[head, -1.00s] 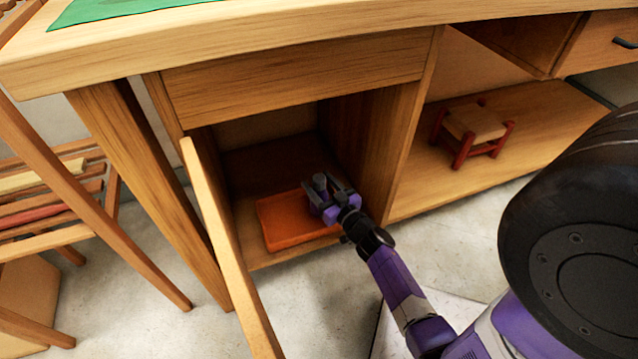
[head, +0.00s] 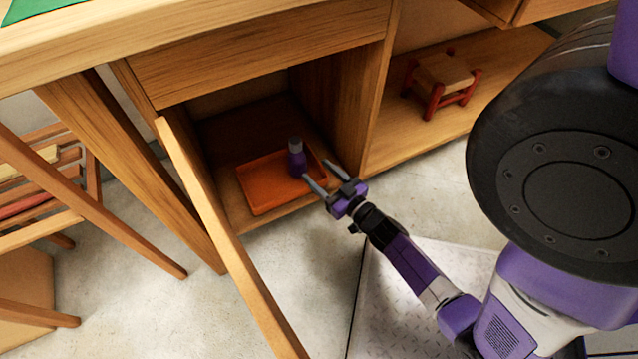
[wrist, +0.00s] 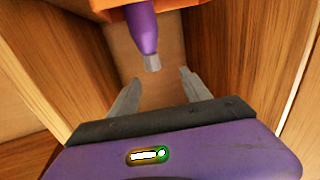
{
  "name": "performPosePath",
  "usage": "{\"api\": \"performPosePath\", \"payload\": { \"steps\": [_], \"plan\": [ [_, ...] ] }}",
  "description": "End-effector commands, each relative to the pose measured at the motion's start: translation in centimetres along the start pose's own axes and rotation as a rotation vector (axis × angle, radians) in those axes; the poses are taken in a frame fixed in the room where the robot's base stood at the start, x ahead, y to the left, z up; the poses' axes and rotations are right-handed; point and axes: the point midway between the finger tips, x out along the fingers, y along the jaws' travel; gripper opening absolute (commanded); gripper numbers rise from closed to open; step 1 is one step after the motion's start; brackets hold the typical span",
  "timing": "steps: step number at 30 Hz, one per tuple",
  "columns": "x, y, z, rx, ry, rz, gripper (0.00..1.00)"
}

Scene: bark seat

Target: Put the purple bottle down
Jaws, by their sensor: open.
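The purple bottle (head: 297,160) with a grey cap stands upright on the orange tray (head: 262,190) inside the open cabinet. It also shows in the wrist view (wrist: 144,32), just beyond the fingertips. My gripper (head: 325,176) is open and empty, in front of the cabinet opening and to the right of the bottle. Its two fingers are spread in the wrist view (wrist: 158,88), apart from the bottle. The orange tray's edge shows at the top of the wrist view (wrist: 185,5).
The cabinet door (head: 225,235) stands open on the left. The cabinet's right wall (head: 345,110) is close beyond my gripper. A small red-legged stool (head: 441,82) stands on the shelf to the right. A slatted chair (head: 50,190) is at far left.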

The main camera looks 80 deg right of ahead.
Motion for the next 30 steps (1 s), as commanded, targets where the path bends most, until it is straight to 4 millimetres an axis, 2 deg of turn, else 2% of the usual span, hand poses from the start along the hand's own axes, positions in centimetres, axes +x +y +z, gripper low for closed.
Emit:
{"api": "performPosePath", "payload": {
  "steps": [5,9,15,19,24,30],
  "plan": [
    [-4.8,-6.1,-2.8,-0.045,-0.036,-0.124,0.56],
    [-9.6,-11.1,-6.5,-0.069,-0.073,-0.241,0.56],
    [-16.6,-16.5,-12.7,-0.077,-0.146,-0.412,0.56],
    [-20.1,-18.7,-16.7,-0.074,-0.195,-0.507,0.56],
    [-22.7,-20.1,-20.2,-0.07,-0.24,-0.582,0.56],
    [-23.4,-20.4,-21.2,-0.069,-0.254,-0.603,0.56]
  ]
}}
